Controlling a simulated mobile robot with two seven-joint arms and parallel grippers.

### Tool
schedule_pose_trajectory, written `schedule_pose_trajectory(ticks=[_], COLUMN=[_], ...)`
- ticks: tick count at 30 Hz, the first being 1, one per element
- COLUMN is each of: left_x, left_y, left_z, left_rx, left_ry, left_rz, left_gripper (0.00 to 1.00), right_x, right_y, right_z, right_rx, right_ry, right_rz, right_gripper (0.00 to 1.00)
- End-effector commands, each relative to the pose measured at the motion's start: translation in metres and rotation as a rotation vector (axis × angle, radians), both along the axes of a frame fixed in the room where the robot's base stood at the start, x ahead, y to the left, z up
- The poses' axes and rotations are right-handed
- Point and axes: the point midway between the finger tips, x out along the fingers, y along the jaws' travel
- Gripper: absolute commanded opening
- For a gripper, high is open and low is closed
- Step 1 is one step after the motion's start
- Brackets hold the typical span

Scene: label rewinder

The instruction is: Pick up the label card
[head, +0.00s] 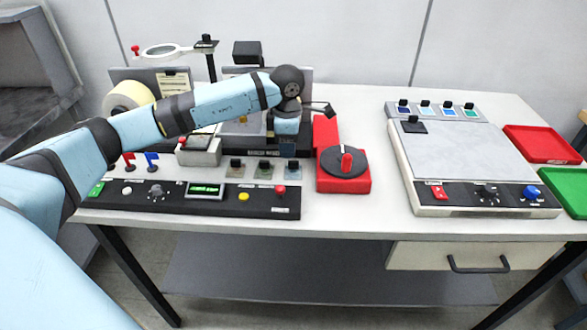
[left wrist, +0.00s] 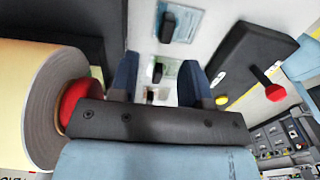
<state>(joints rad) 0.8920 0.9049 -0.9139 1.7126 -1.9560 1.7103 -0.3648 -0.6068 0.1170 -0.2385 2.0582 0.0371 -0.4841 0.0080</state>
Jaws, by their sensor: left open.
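Three small tinted cards with black knobs stand in a row behind the console: a grey one (head: 236,168), a greenish one (head: 264,169) and a bluish one (head: 290,170). I cannot tell which of these is the label card; a printed cream card (head: 172,83) also hangs on the back panel. My left gripper (head: 287,143) points down behind the row, its fingertips hard to make out in the head view. In the left wrist view its two dark blue fingers (left wrist: 160,85) are apart with nothing gripped. The bluish card (left wrist: 186,22) and the greenish card (left wrist: 178,70) lie beyond them.
A cream label roll (head: 128,97) stands at the left; a roll with a red core (left wrist: 40,105) is close beside my left gripper. The black console (head: 220,207) lies in front. A red box with a dial (head: 343,178) and a flat-topped device (head: 460,150) stand to the right.

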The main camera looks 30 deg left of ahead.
Motion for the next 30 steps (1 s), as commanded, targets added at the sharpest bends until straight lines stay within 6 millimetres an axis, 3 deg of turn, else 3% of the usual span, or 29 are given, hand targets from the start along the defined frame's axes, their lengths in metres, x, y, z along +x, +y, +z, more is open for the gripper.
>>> schedule_pose_trajectory(ticks=[5, 13, 20, 21, 27, 30], left_x=[-0.001, -0.004, -0.003, -0.003, -0.003, -0.003], left_y=[-0.002, -0.007, -0.007, -0.007, -0.007, -0.007], left_z=[-0.011, -0.049, -0.054, -0.053, -0.053, -0.053], left_rx=[-0.001, 0.000, -0.001, -0.001, -0.001, -0.001], left_ry=[0.001, 0.002, -0.001, -0.001, -0.001, -0.001], left_rz=[-0.001, 0.000, -0.001, -0.001, -0.001, -0.001], left_gripper=[0.44, 0.44, 0.44, 0.41, 0.00, 0.00], right_x=[0.004, 0.005, 0.003, 0.002, -0.001, -0.002], right_y=[-0.003, -0.005, -0.005, -0.005, -0.003, -0.002], right_z=[0.004, 0.005, 0.002, 0.002, 0.000, 0.000], right_rx=[-0.004, -0.008, -0.007, -0.007, -0.004, -0.001], right_ry=[-0.009, -0.010, -0.005, -0.004, 0.004, 0.006], right_rz=[-0.001, -0.001, -0.002, -0.001, -0.001, -0.002], right_gripper=[0.73, 0.73, 0.73, 0.73, 0.73, 0.73])
